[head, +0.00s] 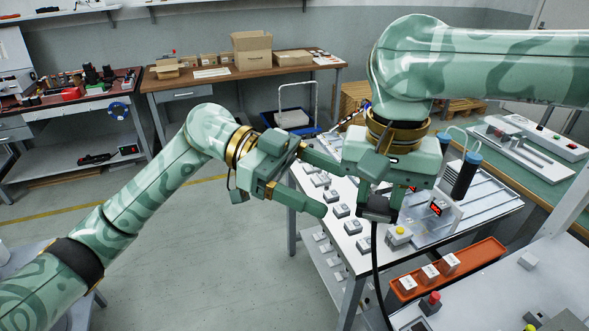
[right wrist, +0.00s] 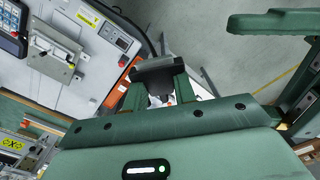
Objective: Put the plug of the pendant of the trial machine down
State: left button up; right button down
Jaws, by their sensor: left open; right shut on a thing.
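The plug (head: 378,209) is a dark block with a black cable (head: 376,262) hanging from it. My right gripper (head: 383,194) is shut on the plug and holds it over the front edge of the white worktable. In the right wrist view the dark plug (right wrist: 158,70) sits between the two green fingertips of my right gripper (right wrist: 155,88). My left gripper (head: 322,186) is open and empty, just left of the right one, with its fingers pointing right. In the right wrist view, a dark keypad unit (right wrist: 10,30) at the upper left may be the pendant.
The white worktable (head: 345,252) carries several small grey blocks and a unit with a red display (head: 436,208). An orange tray (head: 482,256) with white blocks lies right of the plug. A red-button box (head: 430,303) stands at the lower right. Open floor lies left of the worktable.

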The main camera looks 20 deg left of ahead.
aim_at(369, 201)
pick_arm(q)
jog(key=x, duration=0.7)
jog(key=shift+d, duration=0.25)
